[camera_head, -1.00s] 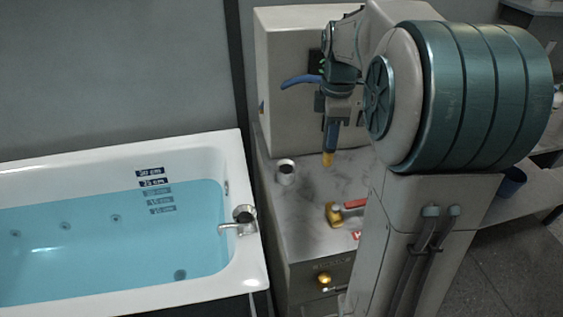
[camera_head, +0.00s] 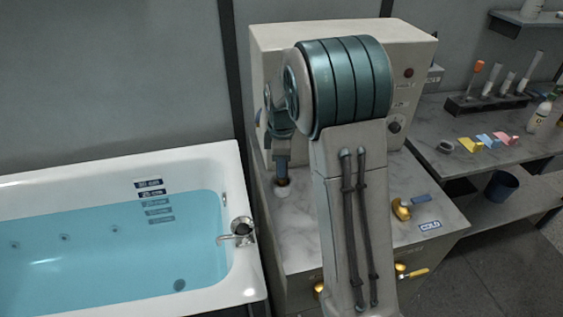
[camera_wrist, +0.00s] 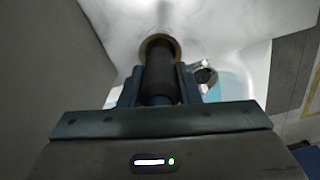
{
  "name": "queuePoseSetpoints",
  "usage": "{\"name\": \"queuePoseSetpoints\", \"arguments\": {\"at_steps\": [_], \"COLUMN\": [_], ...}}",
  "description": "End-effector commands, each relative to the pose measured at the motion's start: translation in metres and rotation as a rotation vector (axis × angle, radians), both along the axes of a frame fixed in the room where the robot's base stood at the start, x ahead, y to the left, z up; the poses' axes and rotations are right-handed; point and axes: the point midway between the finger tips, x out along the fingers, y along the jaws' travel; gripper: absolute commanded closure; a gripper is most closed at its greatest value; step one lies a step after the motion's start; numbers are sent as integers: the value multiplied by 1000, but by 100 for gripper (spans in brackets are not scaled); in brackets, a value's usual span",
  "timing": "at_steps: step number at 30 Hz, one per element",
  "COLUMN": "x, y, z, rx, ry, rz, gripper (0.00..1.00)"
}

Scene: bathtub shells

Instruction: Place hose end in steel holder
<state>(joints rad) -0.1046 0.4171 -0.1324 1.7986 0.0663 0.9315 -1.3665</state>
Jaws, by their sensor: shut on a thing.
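My gripper (camera_head: 281,145) is shut on the hose end, pointing down. In the wrist view the dark hose end (camera_wrist: 160,78) runs between my fingers to a tan ring (camera_wrist: 160,42), which may be the brass tip or the holder's rim.
The water-filled bathtub (camera_head: 120,165) and its tap (camera_head: 240,230) are left of the counter (camera_head: 295,240). A beige control box (camera_head: 330,45) stands behind. My arm hides much of the counter.

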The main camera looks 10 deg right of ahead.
Motion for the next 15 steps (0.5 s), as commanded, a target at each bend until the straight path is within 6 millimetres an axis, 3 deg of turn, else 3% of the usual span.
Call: {"name": "queuePoseSetpoints", "arguments": {"at_steps": [13, 14, 15], "x": [0, 0, 0], "y": [-1, -1, -1], "z": [-10, -8, -8], "rx": [1, 0, 0], "ry": [-1, -1, -1], "rz": [-1, -1, -1], "gripper": [97, 62, 51]}}
